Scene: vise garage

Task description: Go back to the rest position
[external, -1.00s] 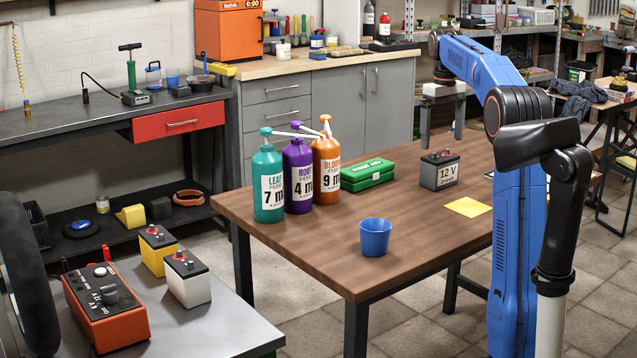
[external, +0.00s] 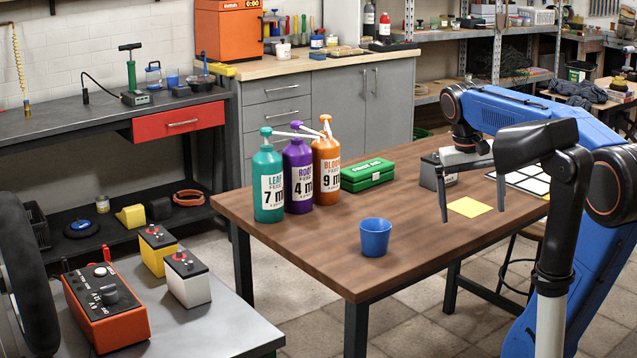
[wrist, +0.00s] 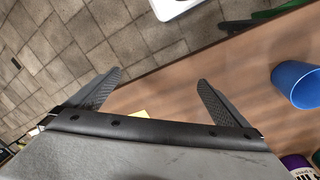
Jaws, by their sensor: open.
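My gripper (external: 472,210) is open, its two grey fingers pointing down over the right part of the wooden table. In the external view it is in front of the 12 V battery (external: 428,174) and close to the yellow note (external: 469,207). The battery is partly hidden by the gripper. In the wrist view nothing is between the open fingers (wrist: 158,80); floor and the table edge show beyond them. My blue arm is bent at the right.
On the table stand a blue cup (external: 375,238), teal (external: 268,190), purple (external: 298,185) and orange (external: 327,170) pump bottles, and a green first aid box (external: 367,174). The cup also shows in the wrist view (wrist: 298,84). The table's front right is clear.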

